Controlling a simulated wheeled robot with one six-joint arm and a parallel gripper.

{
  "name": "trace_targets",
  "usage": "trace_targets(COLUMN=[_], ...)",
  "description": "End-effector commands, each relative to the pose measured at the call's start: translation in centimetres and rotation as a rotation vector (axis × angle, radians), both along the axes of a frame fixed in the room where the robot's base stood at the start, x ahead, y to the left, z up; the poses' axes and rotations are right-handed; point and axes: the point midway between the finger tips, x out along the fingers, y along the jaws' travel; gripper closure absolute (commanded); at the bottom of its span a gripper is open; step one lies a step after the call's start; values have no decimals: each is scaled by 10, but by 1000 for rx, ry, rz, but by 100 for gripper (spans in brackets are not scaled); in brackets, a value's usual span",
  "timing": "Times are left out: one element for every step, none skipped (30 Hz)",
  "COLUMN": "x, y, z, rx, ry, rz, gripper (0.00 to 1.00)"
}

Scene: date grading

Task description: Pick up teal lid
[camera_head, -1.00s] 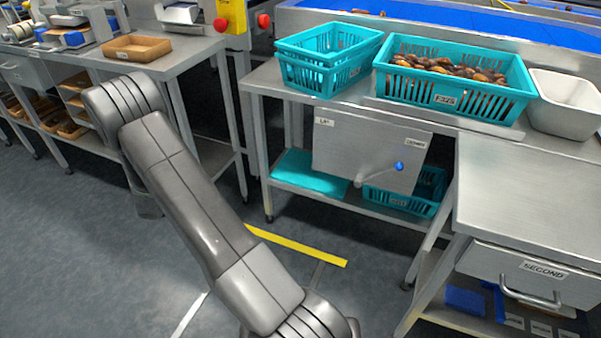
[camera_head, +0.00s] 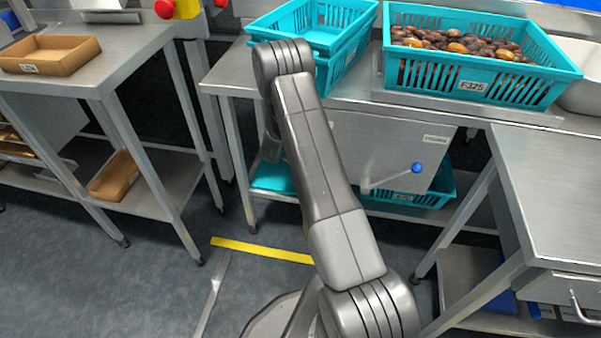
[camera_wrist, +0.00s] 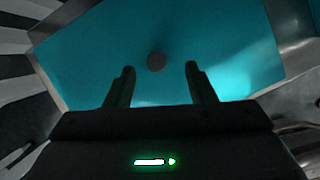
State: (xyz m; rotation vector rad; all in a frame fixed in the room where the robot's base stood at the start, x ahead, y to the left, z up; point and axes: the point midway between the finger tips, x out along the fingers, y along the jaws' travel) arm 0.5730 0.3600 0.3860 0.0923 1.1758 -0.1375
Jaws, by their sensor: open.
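The teal lid (camera_head: 272,177) lies flat on the lower shelf under the metal bench in the head view, partly hidden behind my arm. In the wrist view the teal lid (camera_wrist: 200,45) fills most of the upper picture, with a small dark round spot (camera_wrist: 156,62) near its middle. My gripper (camera_wrist: 160,85) is open and empty, its two fingers apart over the lid with the round spot between and just beyond them. I cannot tell how high the fingers are above the lid. In the head view my gripper is hidden behind my arm.
A metal panel (camera_head: 384,150) with a blue-knobbed lever (camera_head: 417,168) hangs right of the lid. A teal crate (camera_head: 437,190) sits on the lower shelf. Above stand a crate of dates (camera_head: 428,79) and stacked empty crates (camera_head: 345,66). A bench leg (camera_head: 237,160) stands left.

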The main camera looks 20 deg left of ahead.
Motion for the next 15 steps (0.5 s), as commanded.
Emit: trace_targets(x=[2, 4, 6, 8, 10, 12, 13, 14, 14, 14, 14, 14, 14, 14, 14], y=[1, 2, 3, 3, 2, 2, 2, 2, 2, 2, 2, 2, 2, 2, 2], z=[-12, -17, -23, -27, -31, -34, -36, -38, -38, -38, -37, -37, -37, -37, -37], rx=[-1, 0, -1, -1, -1, -1, -1, -1, -1, 0, 0, 0, 0, 0, 0], ry=[1, 0, 0, 1, 0, 0, 0, 0, 0, 0, 0, 0, 0, 0, 0], rz=[0, -1, -1, -2, -1, -1, -1, 0, 0, 0, 0, 0, 0, 0, 0], gripper=[50, 50, 50, 50, 50, 50, 50, 50, 50, 50, 50, 50, 50, 50, 56])
